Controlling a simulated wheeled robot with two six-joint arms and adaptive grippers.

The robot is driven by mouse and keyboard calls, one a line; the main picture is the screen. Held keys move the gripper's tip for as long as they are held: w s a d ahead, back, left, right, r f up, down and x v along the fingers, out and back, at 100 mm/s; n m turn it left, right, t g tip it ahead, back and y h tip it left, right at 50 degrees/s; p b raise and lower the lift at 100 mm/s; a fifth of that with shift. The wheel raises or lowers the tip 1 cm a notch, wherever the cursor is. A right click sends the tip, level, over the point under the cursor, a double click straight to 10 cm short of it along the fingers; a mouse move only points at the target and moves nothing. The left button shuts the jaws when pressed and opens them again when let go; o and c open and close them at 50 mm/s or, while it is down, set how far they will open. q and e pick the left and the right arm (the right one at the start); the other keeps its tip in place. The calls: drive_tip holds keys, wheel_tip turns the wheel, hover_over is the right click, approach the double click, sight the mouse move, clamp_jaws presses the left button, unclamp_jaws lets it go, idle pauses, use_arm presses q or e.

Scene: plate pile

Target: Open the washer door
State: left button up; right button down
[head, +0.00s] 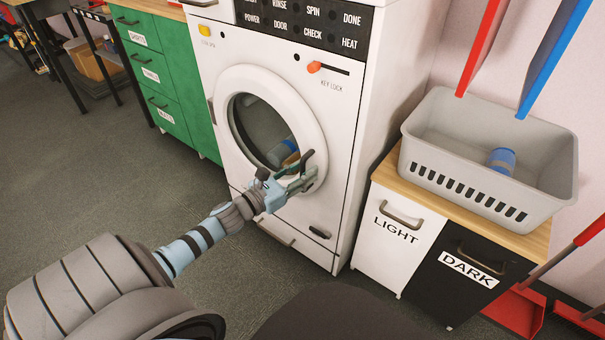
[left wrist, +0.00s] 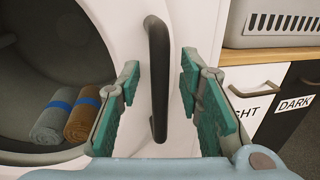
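The white washer (head: 349,120) stands in the middle of the head view. Its round white door (head: 310,104) looks shut against the front, with a dark window in its middle. The dark vertical door handle (left wrist: 158,80) is on the door's right side. My left gripper (head: 302,178) is at the handle. In the left wrist view the left gripper's (left wrist: 158,95) green-padded fingers are open, one on each side of the handle, with gaps visible on both sides. My right gripper is not in view.
Rolled grey and brown towels (left wrist: 65,115) with blue bands show through the window. A grey basket (head: 480,190) holding a blue item sits on the LIGHT and DARK cabinet (head: 408,235) at right. Green drawers (head: 160,75) stand at left. The floor in front is clear.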

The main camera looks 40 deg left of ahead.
use_arm(q)
drive_tip(key=shift+w, duration=0.1)
clamp_jaws()
idle(0.3)
